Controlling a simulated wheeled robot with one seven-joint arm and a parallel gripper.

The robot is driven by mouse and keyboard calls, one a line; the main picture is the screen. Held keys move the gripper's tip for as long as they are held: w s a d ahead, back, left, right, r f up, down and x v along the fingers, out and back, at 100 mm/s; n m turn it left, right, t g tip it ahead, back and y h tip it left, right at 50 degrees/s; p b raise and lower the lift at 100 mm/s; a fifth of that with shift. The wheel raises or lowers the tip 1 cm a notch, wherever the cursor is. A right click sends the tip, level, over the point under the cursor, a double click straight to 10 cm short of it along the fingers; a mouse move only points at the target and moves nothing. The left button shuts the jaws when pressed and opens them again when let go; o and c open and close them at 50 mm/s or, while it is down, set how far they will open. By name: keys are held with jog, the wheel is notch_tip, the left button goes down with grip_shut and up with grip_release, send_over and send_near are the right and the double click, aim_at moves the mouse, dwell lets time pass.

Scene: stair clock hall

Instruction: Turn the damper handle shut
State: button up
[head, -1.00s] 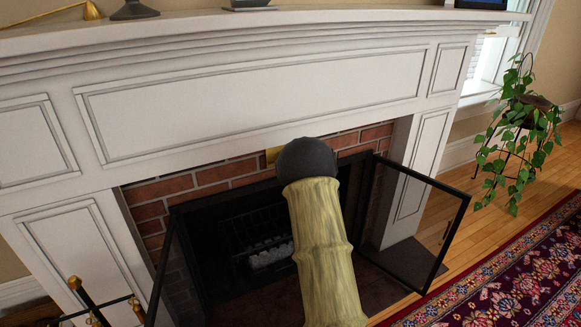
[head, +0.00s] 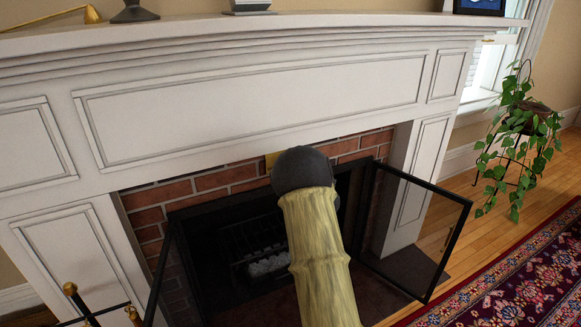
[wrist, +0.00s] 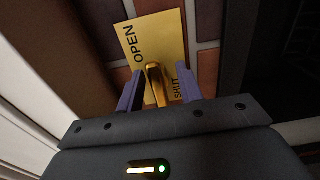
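A brass plate (wrist: 167,36) on the brick face carries the words OPEN and SHUT, and a sliver of it shows in the head view (head: 271,160). The brass damper handle (wrist: 155,84) sticks out from the plate, with OPEN to its upper left and SHUT to its right in the wrist view. My gripper (wrist: 160,88) has its two purple fingers apart, one on each side of the handle, with narrow gaps showing. In the head view my dark wrist hides the gripper and handle.
Below is the firebox with a grate (head: 262,258). A glass door (head: 420,240) stands open on the right. The white mantel (head: 250,105) overhangs the bricks. Fire tools (head: 80,303) stand at lower left, and a plant (head: 520,140) at right.

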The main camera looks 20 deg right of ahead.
jog(key=shift+s, duration=0.1)
jog(key=s+p, duration=0.3)
jog(key=s, duration=1.4)
jog(key=shift+d, duration=0.3)
